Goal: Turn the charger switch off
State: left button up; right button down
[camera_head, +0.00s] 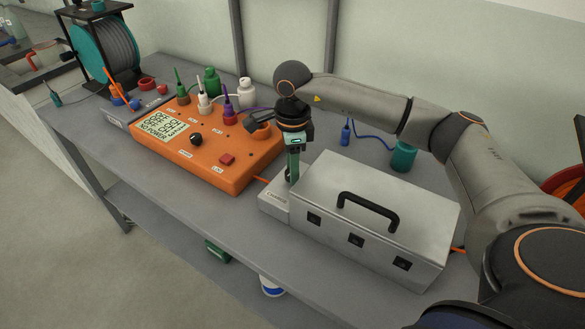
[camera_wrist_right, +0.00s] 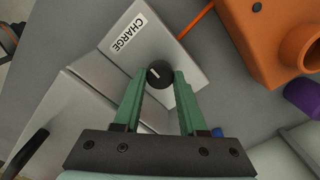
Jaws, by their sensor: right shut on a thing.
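The charger is a grey metal box with a lid and a black handle (camera_head: 378,205). Its lower ledge (camera_head: 272,203) carries a "CHARGE" label, which the right wrist view shows too (camera_wrist_right: 128,33). The charger switch (camera_wrist_right: 159,74) is a round black knob on that ledge, with a pale pointer line slanting to the upper left in the wrist view. My right gripper (camera_head: 292,178) reaches down over the ledge, its green fingers shut on the knob from both sides. In the head view the fingers mostly hide the knob. My left gripper is not in view.
An orange instrument (camera_head: 205,160) with a display, knob and red button stands left of the charger. Bottles, a cable reel (camera_head: 103,52) and a teal cup (camera_head: 403,155) are also on the grey bench (camera_head: 225,225). The wall is close behind.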

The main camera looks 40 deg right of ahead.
jog(key=shift+r+n, duration=0.1)
jog(key=shift+n, duration=0.2)
dwell(0.4)
jog(key=shift+c, duration=2.3)
grip_release()
notch_tip(320, 180, up, 12)
jog(key=shift+r, duration=0.2)
